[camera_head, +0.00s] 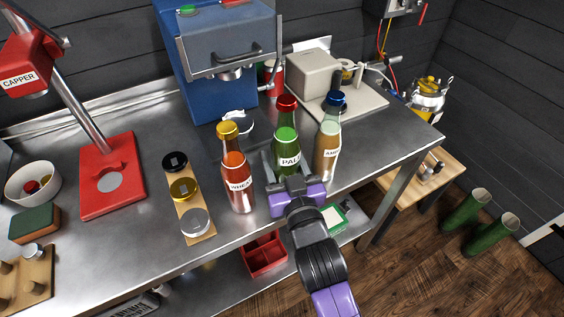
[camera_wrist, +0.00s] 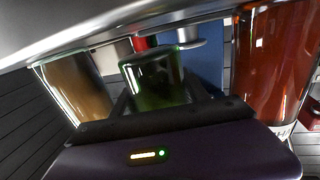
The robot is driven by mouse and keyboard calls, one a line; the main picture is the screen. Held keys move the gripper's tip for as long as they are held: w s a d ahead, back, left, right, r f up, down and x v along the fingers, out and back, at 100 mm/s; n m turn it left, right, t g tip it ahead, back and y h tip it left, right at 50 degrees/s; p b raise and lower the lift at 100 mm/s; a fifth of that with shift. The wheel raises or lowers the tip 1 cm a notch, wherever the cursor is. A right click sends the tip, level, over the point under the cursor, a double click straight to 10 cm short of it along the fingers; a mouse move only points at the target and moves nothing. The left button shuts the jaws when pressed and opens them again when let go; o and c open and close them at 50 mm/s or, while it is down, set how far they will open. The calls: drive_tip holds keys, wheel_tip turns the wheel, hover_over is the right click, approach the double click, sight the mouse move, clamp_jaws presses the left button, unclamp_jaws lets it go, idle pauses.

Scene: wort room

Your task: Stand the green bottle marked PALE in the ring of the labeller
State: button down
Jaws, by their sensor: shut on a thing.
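The green bottle marked PALE (camera_head: 287,143) has a red cap and is upright between two other bottles. My gripper (camera_head: 291,178) is shut on its lower part from the front; the bottle also shows between the fingers in the wrist view (camera_wrist: 155,82). Its base is hidden by my gripper in the head view, so I cannot tell if it touches the bench. A beige machine (camera_head: 313,75) with a flat base plate (camera_head: 371,103), apparently the labeller, stands at the back right.
The red-brown WHEAT bottle (camera_head: 236,178) stands close left of my gripper. The blue-capped amber bottle (camera_head: 328,145) stands close right, before the machine. A blue machine (camera_head: 220,60) stands behind. A wooden strip with lids (camera_head: 183,190) and the red capper (camera_head: 108,185) are left.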

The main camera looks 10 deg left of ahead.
drive_tip(key=shift+f, duration=0.9)
drive_tip(key=c, duration=0.6)
unclamp_jaws()
drive_tip(key=shift+f, duration=0.15)
drive_tip(key=shift+o, duration=0.2)
drive_tip(key=shift+r, duration=0.25)
drive_tip(key=shift+s+d+f, duration=0.15)
drive_tip(key=shift+s, duration=0.2)
drive_tip(key=b+v, duration=0.1)
drive_tip(key=v, duration=1)
drive_tip(key=shift+s+d, duration=0.1)
